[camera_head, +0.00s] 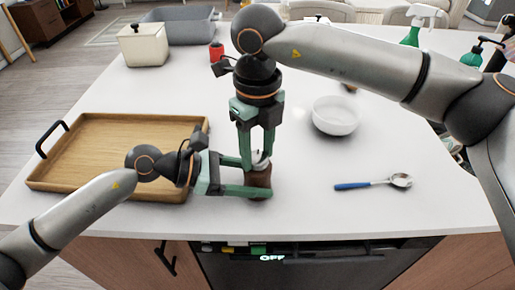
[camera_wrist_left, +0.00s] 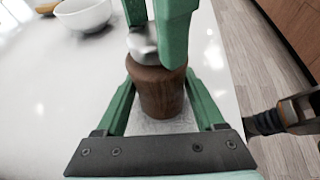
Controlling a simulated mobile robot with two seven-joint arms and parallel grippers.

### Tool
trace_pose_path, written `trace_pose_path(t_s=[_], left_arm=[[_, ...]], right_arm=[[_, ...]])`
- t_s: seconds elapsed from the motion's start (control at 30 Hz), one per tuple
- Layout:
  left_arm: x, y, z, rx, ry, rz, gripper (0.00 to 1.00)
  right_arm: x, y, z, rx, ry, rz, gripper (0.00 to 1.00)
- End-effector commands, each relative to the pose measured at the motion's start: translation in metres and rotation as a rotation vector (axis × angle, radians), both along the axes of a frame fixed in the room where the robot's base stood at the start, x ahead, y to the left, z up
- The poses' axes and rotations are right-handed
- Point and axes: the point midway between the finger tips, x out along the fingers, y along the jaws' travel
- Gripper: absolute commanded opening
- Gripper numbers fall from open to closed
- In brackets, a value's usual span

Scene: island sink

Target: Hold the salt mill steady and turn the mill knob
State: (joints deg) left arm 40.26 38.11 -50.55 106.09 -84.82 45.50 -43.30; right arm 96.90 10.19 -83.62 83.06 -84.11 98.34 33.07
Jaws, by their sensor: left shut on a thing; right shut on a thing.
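The salt mill (camera_head: 259,182) stands upright on the white counter near its front edge. Its brown body also shows in the left wrist view (camera_wrist_left: 157,92). My left gripper (camera_head: 259,178) comes in level from the left and is shut on the mill body, one finger on each side. The mill knob (camera_wrist_left: 143,42) is a silvery piece on top of the body. My right gripper (camera_head: 258,160) points straight down from above and is shut on the knob. Its green fingers hide part of the knob in both views.
A wooden tray (camera_head: 110,150) with dark handles lies at the left. A white bowl (camera_head: 335,115) and a blue-handled spoon (camera_head: 372,184) are to the right. A cream box (camera_head: 143,45), a red cup (camera_head: 216,51) and a grey basin (camera_head: 180,27) stand farther back.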

Motion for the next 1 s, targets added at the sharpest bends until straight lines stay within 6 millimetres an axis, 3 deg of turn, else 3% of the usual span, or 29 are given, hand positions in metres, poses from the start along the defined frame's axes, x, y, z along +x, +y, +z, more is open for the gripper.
trace_pose_path(t_s=[0.43, 0.47, 0.7, 1.0], left_arm=[[0.0004, 0.0011, -0.0015, 0.004, 0.002, 0.002, 0.03], [0.0004, 0.0011, -0.0015, 0.004, 0.002, 0.002, 0.03], [0.0004, 0.0009, -0.0015, 0.004, 0.002, 0.002, 0.03], [0.0003, 0.0007, -0.0013, 0.003, 0.001, 0.001, 0.03]], right_arm=[[0.0005, -0.0009, 0.0008, -0.002, -0.001, -0.009, 0.0], [0.0005, -0.0009, 0.0008, -0.002, -0.001, -0.009, 0.53], [0.0002, -0.0004, 0.0004, -0.001, -0.001, -0.008, 0.8], [0.0001, 0.0001, 0.0026, 0.001, -0.001, -0.007, 0.81]])
